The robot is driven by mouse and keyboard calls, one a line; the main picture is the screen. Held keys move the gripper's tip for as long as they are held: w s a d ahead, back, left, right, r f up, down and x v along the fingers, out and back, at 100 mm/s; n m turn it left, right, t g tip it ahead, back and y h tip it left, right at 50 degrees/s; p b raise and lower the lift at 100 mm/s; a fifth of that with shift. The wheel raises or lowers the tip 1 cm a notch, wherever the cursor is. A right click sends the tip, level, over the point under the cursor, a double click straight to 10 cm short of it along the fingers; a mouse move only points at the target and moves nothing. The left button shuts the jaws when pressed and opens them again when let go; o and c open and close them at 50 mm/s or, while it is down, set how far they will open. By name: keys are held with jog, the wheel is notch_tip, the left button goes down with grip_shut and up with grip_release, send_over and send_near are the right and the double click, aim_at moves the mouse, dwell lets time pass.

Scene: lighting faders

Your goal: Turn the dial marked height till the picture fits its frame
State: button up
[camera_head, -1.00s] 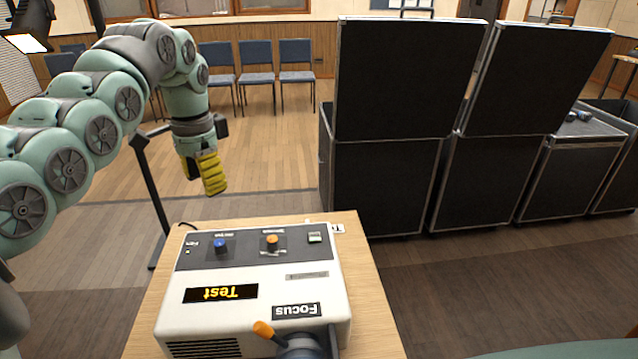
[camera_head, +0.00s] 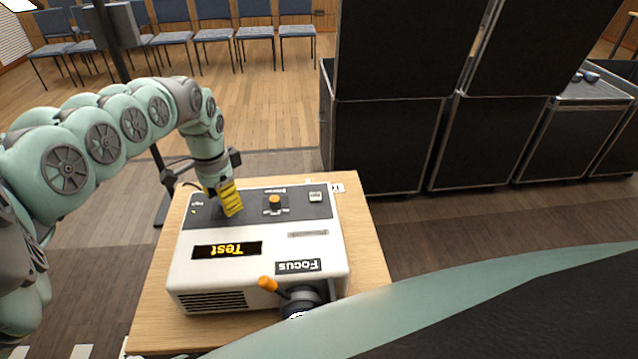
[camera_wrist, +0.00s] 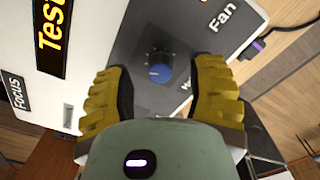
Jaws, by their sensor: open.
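The projector (camera_head: 262,262) is a white box with a dark control panel on a wooden table. In the wrist view a blue dial (camera_wrist: 159,68) stands on the panel; the label beside it is partly hidden and I cannot read it. My gripper (camera_head: 232,208) has yellow ribbed fingers and is over the panel's left part, covering the blue dial in the head view. In the wrist view the gripper (camera_wrist: 162,80) is open, its fingers on either side of the dial; I cannot tell whether they touch. The projected picture and its frame are not in view.
An orange-tipped lever (camera_head: 268,284) sticks up by the lens at the front. Black cases (camera_head: 385,140) stand behind right; blue chairs (camera_head: 215,36) line the back.

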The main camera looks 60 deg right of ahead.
jog(key=shift+f, duration=0.7)
grip_shut()
